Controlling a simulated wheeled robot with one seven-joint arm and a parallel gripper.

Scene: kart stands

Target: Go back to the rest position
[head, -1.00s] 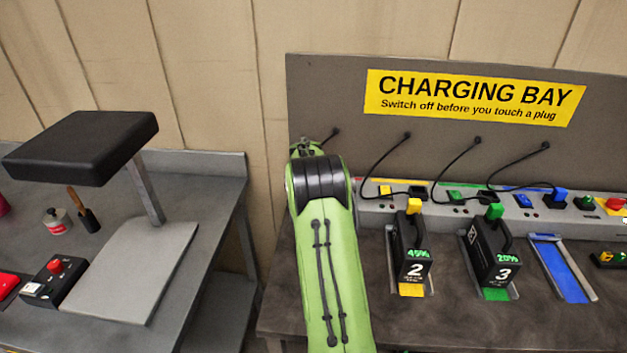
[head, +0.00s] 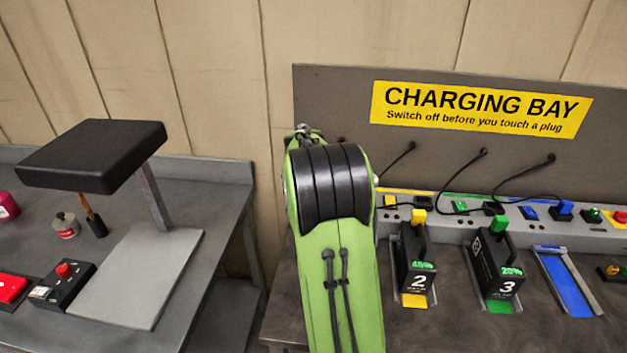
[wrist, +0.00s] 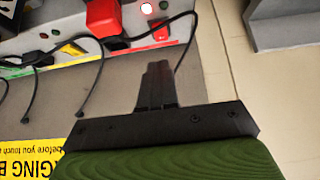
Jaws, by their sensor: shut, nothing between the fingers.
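My green arm rises in front of the charging bench in the head view, and its gripper is hidden there. In the wrist view my gripper (wrist: 158,82) is shut, its dark fingers together with nothing between them. Past the fingers in the wrist view lie the power strip and a red block (wrist: 103,17). The yellow charging sign (wrist: 30,155) shows upside down at lower left of that view.
The charging bench (head: 450,325) holds battery 2 (head: 416,262), battery 3 (head: 494,262) and an empty blue slot (head: 567,287). Cables hang from the back panel (head: 335,95). A separate grey table (head: 225,200) with a black padded stand (head: 95,155) is at left, a gap between.

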